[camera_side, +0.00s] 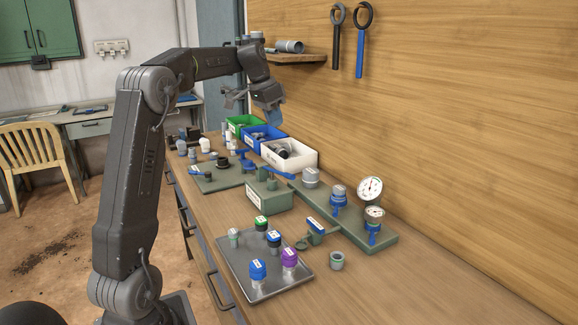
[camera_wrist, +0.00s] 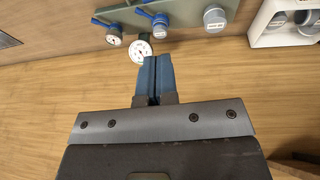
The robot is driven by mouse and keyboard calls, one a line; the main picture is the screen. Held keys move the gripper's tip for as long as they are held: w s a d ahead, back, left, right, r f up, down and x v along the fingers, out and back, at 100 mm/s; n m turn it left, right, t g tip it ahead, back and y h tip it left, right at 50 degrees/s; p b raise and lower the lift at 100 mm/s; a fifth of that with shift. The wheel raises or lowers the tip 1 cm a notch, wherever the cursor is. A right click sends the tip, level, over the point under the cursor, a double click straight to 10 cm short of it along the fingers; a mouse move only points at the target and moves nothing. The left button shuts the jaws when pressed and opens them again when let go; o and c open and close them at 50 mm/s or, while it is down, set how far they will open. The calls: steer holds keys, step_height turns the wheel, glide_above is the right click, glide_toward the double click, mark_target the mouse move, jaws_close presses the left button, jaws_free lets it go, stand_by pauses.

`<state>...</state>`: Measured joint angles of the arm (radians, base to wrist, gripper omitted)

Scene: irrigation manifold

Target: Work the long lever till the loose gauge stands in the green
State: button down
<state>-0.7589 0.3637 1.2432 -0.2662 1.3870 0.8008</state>
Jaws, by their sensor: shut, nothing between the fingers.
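My gripper (camera_side: 274,117) is shut and empty, held in the air above the bins at the back of the bench. Its blue fingers (camera_wrist: 155,78) are pressed together in the wrist view. A long blue lever (camera_side: 278,173) lies near the green block in the side view, well below my gripper. Two round white gauges stand at the manifold's right end: a larger one (camera_side: 370,189) and a smaller one (camera_side: 375,213). The wrist view also shows the larger gauge (camera_wrist: 139,50) and the smaller gauge (camera_wrist: 114,37). Their needles are too small to read, and I cannot tell which is loose.
The green manifold plate (camera_side: 378,243) carries blue valves and grey caps. Green, blue and white bins (camera_side: 306,155) stand behind it. A metal tray (camera_side: 240,277) with coloured caps is at the front. Tools hang on the wooden wall; the front right of the bench is clear.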

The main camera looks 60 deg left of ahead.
steer(key=shift+f, duration=0.1)
glide_toward(291, 175)
steer(key=w+f, duration=0.1)
steer(key=f, duration=0.1)
steer(key=a+f, duration=0.1)
steer(key=w+f, duration=0.1)
steer(key=f, duration=0.1)
steer(key=shift+w+a+f, duration=0.25)
steer(key=shift+w+f, duration=0.1)
steer(key=shift+w, duration=0.05)
steer(key=shift+d+f, duration=0.15)
steer(key=shift+f, duration=0.55)
step_height(291, 175, down, 7)
steer(key=d+y, duration=0.2)
steer(key=shift+y, duration=0.3)
step_height(291, 175, up, 4)
steer(key=shift+r, duration=0.15)
steer(key=v, duration=1)
steer(key=shift+d+r, duration=0.15)
steer(key=shift+d, duration=0.1)
